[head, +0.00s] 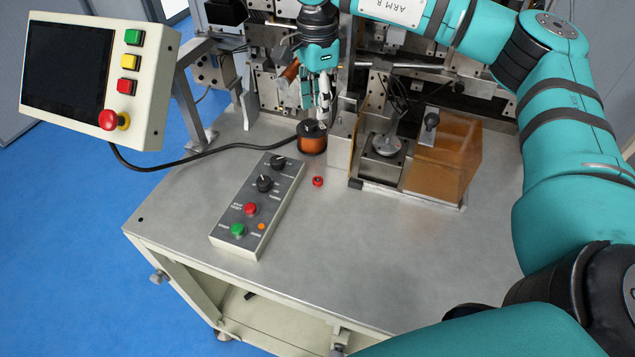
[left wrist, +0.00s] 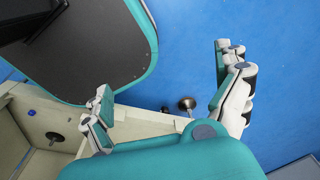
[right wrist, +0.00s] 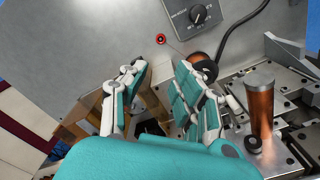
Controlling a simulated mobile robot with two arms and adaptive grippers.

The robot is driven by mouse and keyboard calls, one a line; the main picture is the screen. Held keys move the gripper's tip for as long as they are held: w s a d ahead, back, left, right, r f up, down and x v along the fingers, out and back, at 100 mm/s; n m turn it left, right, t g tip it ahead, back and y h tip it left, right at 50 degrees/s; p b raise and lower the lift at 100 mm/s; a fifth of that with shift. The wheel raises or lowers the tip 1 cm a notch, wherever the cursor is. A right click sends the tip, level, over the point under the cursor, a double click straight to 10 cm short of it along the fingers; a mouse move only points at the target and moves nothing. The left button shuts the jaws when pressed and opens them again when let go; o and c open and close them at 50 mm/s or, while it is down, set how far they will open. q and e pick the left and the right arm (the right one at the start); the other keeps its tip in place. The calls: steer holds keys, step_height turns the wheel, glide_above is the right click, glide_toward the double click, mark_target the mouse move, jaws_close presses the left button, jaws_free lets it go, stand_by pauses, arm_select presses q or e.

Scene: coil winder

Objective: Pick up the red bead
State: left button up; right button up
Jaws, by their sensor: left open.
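The red bead (head: 317,181) is a small red ring lying on the grey metal table in front of the copper spool. It also shows in the right wrist view (right wrist: 161,39), beyond the fingertips. My right gripper (head: 316,100) hangs above and behind the spool, farther back than the bead and apart from it. In the right wrist view its fingers (right wrist: 158,75) are spread with nothing between them. My left gripper (left wrist: 165,75) is open and empty over the blue floor beside the cabinet. The left gripper and arm do not show clearly in the head view.
A black-capped copper spool (head: 312,143) stands just behind the bead. A control box (head: 257,205) with knobs and buttons lies to its left. An amber guard (head: 447,160) and fixture stand to the right. The table front is clear. A screen panel (head: 95,80) hangs at the left.

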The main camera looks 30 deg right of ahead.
arm_select(q)
step_height(320, 180, down, 4)
steer(key=s+b, duration=0.3)
arm_select(e)
step_height(320, 180, down, 4)
steer(key=p, duration=0.4)
glide_above(318, 179)
step_height(318, 179, down, 11)
steer(key=shift+a+f, duration=0.1)
steer(key=shift+f, duration=0.6)
steer(key=shift+s+f+p, duration=0.1)
steer(key=shift+f+p, duration=0.2)
steer(key=shift+p, duration=0.15)
step_height(318, 179, down, 4)
steer(key=shift+r+p, duration=0.15)
steer(key=shift+p, duration=0.85)
steer(key=shift+f, duration=0.45)
arm_select(q)
step_height(318, 179, up, 7)
steer(key=w, duration=0.2)
arm_select(e)
steer(key=c, duration=0.3)
